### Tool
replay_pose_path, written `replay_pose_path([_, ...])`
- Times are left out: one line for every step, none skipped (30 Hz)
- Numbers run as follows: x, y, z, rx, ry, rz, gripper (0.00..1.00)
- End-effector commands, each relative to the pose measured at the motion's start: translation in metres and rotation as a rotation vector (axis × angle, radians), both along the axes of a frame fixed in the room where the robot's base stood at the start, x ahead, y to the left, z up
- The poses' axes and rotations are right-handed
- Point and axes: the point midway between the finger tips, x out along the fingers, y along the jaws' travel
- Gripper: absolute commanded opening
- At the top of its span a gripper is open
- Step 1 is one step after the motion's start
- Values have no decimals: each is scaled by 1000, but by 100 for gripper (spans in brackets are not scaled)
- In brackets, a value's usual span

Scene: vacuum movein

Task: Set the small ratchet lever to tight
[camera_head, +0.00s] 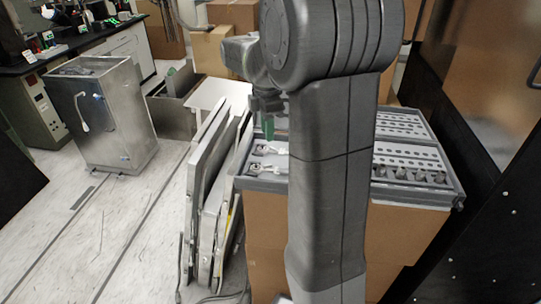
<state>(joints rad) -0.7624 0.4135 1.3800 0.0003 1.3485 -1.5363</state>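Two silver ratchets lie at the left end of a grey tool tray (461,197). The upper ratchet (262,149) and the lower ratchet (255,168) show their round heads, and my arm hides part of the tray to their right. I cannot tell which is the small one, and their levers are too small to read. My gripper (267,112) is above and slightly behind the ratchets, apart from them as far as I see. A green piece (268,127) is at its lower end. I cannot tell whether the fingers are open or shut.
The tray rests on a cardboard box (270,240) and holds several sockets (420,175) on the right. Folded panels (210,190) lean on the left. A metal cabinet (115,110) stands farther left. Dark panels (490,240) close off the right. The floor (120,240) at left is mostly clear.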

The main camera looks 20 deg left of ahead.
Motion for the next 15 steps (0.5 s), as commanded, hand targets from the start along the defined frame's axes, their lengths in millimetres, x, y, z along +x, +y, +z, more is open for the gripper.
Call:
replay_pose_path([0, -1, -10, -3, 4, -1, 30])
replay_pose_path([0, -1, -17, -3, 4, -2, 30])
replay_pose_path([0, -1, -26, -3, 4, -2, 30])
replay_pose_path([-1, -1, -33, -4, 4, -2, 30])
replay_pose_path([0, -1, -39, -3, 3, -3, 30])
replay_pose_path([0, -1, -48, -3, 3, -3, 30])
replay_pose_path([-1, -1, -54, -3, 4, -3, 30])
replay_pose_path([-1, -1, -60, -3, 3, -3, 30])
replay_pose_path([0, -1, -68, -2, 2, -4, 30])
replay_pose_path([0, -1, -74, -3, 3, -4, 30])
replay_pose_path([0, -1, -79, -1, 1, -4, 30])
replay_pose_path([0, -2, -86, -1, 1, -4, 30])
replay_pose_path([0, -1, -90, -1, 1, -4, 30])
replay_pose_path([0, -1, -94, -1, 1, -4, 30])
replay_pose_path([0, -1, -99, 0, 0, -5, 30])
